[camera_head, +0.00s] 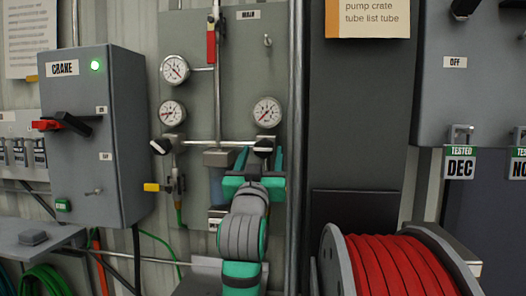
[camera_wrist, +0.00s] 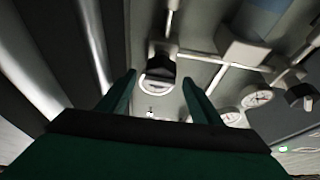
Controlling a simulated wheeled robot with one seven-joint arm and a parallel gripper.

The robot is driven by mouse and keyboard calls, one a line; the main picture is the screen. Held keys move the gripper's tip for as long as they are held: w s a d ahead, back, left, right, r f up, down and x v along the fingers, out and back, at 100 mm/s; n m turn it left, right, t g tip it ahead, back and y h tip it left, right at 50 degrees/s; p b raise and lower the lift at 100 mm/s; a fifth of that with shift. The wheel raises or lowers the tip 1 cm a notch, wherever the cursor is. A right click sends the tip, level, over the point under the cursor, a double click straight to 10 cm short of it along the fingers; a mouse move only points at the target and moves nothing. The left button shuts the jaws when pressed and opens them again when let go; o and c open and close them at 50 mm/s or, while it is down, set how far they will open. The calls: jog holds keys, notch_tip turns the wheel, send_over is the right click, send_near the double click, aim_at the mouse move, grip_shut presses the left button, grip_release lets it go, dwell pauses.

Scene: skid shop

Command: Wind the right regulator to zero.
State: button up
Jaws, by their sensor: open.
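The right regulator has a black knob (camera_head: 263,146) on the grey-green panel (camera_head: 235,60), below a round white gauge (camera_head: 267,111). That gauge's reading is too small to tell. My gripper (camera_head: 259,154) is open in front of the panel, with one green finger on each side of the knob. In the wrist view the knob (camera_wrist: 160,70) lies between and just beyond the open fingertips (camera_wrist: 158,82). I see nothing gripped, and I cannot tell whether a finger touches the knob. My gripper and arm hide the pipework below it.
The left regulator's black-and-white knob (camera_head: 160,146) sits under two stacked gauges (camera_head: 172,113). A grey switch box (camera_head: 95,140) with a lit green lamp stands left. A vertical pipe (camera_head: 296,100) runs close to the right of my gripper. A red hose reel (camera_head: 395,265) stands low right.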

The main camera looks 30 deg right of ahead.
jog(key=v, duration=0.8)
jog(key=shift+w+f, duration=0.1)
